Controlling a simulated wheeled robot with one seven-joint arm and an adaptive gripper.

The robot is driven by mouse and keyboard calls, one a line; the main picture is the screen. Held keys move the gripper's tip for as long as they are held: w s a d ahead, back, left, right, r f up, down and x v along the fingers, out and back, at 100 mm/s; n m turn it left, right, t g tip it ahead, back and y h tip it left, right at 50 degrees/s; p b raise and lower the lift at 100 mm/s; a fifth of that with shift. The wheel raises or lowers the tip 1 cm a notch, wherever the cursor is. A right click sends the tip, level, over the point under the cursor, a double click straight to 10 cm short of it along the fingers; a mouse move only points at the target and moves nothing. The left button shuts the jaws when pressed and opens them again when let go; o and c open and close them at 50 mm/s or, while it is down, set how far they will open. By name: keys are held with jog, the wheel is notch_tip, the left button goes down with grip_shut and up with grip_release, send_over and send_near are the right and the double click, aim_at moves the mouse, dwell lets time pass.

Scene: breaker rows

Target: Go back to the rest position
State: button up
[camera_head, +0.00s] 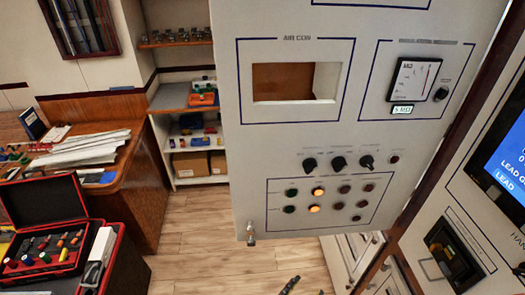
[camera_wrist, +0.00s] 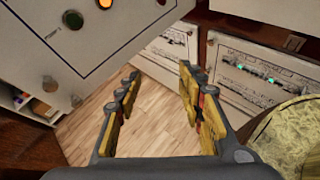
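My gripper (camera_wrist: 158,78) shows in the wrist view with its two yellow-padded fingers spread apart. It is open, and only the wooden floor (camera_wrist: 158,125) shows between the fingers. A white control panel (camera_head: 270,185) with knobs and lamps fills the middle of the head view. Its lower edge also shows at the upper left of the wrist view. In the head view, a small dark piece (camera_head: 289,285) shows at the bottom edge; I cannot tell whether it is part of my gripper.
A wooden desk (camera_head: 150,185) with papers and an open red-edged toolbox (camera_head: 45,255) stand at the left. Shelves (camera_head: 187,100) stand behind. Cabinets with a blue screen (camera_head: 505,160) stand at the right. In the wrist view, white panels (camera_wrist: 262,75) lie beyond the right finger.

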jog(key=s+a+r+m+g+y, duration=0.15)
jog(key=s+m+g+y, duration=0.5)
jog(key=m, duration=0.95)
jog(key=w+d+r+m+t+b, duration=0.2)
jog(key=w+d+r+m, duration=0.5)
jog(key=d+r+m, duration=0.3)
notch_tip(320, 180, up, 3)
jog(key=shift+d+r+m, duration=0.1)
jog(key=shift+d+m, duration=0.05)
jog(key=shift+m, duration=0.25)
